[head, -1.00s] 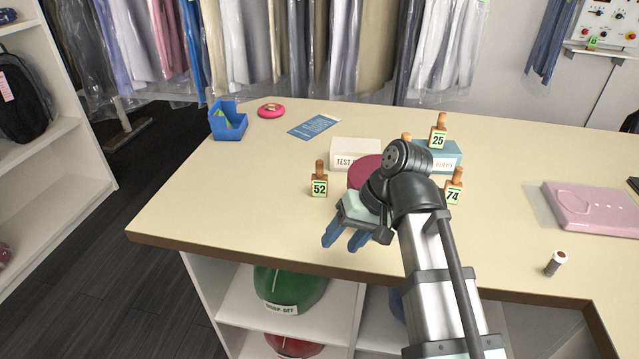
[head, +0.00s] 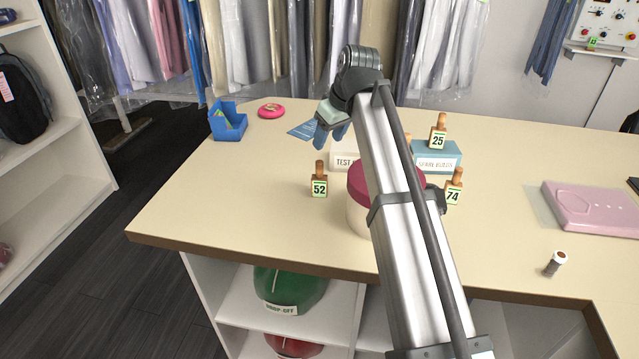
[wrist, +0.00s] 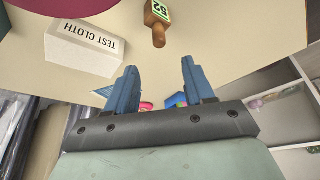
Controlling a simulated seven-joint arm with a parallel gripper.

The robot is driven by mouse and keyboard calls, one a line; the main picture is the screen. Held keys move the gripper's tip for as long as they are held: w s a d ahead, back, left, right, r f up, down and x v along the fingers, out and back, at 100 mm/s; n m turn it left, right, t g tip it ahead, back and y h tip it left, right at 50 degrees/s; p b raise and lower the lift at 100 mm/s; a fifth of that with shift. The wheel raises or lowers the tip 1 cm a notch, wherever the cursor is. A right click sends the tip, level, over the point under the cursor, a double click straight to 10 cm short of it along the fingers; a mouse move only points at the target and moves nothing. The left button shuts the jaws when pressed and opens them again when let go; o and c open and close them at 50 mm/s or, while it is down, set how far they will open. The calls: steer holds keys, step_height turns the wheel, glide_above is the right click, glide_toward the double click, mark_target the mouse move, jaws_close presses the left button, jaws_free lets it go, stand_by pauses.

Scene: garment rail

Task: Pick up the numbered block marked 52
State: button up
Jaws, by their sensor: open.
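The numbered block marked 52 (head: 319,184) stands upright on the counter, a wooden peg with a pale green number label, left of the round tub. In the wrist view the block (wrist: 157,18) appears upside down near the top, beyond the fingertips and apart from them. My gripper (head: 330,136) is above the counter, behind and above block 52, with blue fingers apart and nothing between them. The same open fingers show in the wrist view (wrist: 160,72).
A tub with a dark red lid (head: 358,180) stands right of block 52, partly behind my arm. The white TEST CLOTH box (head: 343,160) is just behind. Blocks 25 (head: 438,136) and 74 (head: 454,190) stand further right. The counter's left front is clear.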

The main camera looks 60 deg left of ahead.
mark_target(320, 162)
steer(key=x, duration=1)
steer(key=shift+f, duration=0.4)
jaws_close()
